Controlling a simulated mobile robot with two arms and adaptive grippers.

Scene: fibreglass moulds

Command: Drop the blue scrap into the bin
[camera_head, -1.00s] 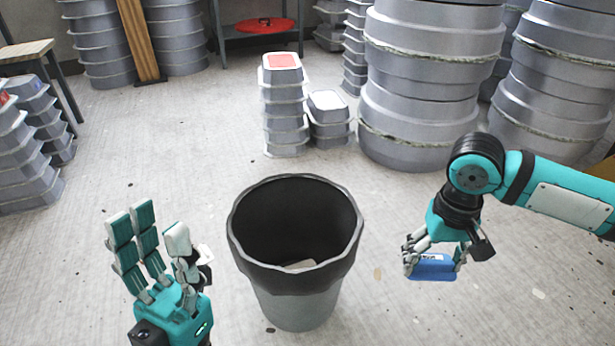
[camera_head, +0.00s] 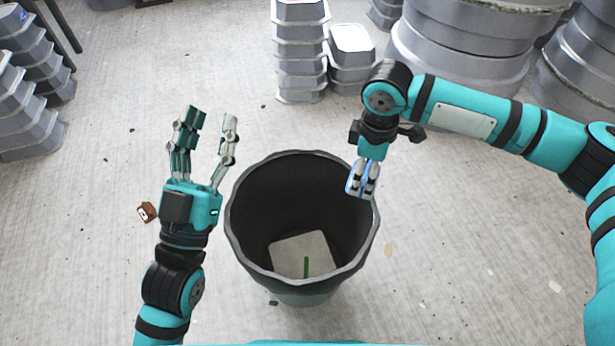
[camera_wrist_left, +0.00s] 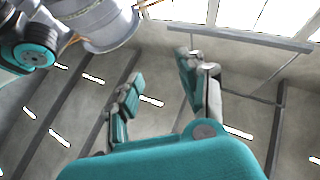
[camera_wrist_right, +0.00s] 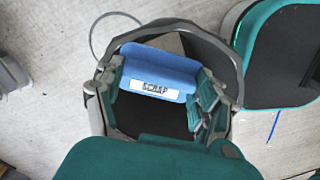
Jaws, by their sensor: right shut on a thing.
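The blue scrap (camera_head: 354,183) is a small blue block. In the right wrist view the blue scrap (camera_wrist_right: 160,72) shows a white label reading "SCRAP". My right gripper (camera_head: 364,180) is shut on it, fingers pointing down, at the right rim of the bin. In the right wrist view the bin's dark opening lies behind the scrap. The grey bin (camera_head: 236,225) stands upright on the floor with a dark inside. A pale flat piece with a green mark (camera_head: 300,255) lies at its bottom. My left gripper (camera_head: 207,125) is open and empty, left of the bin, fingers up.
Stacks of grey moulds (camera_head: 300,60) stand behind the bin, with large round moulds (camera_head: 460,50) at back right and more stacks (camera_head: 25,90) at left. A small brown object (camera_head: 147,212) lies on the floor left of my left arm.

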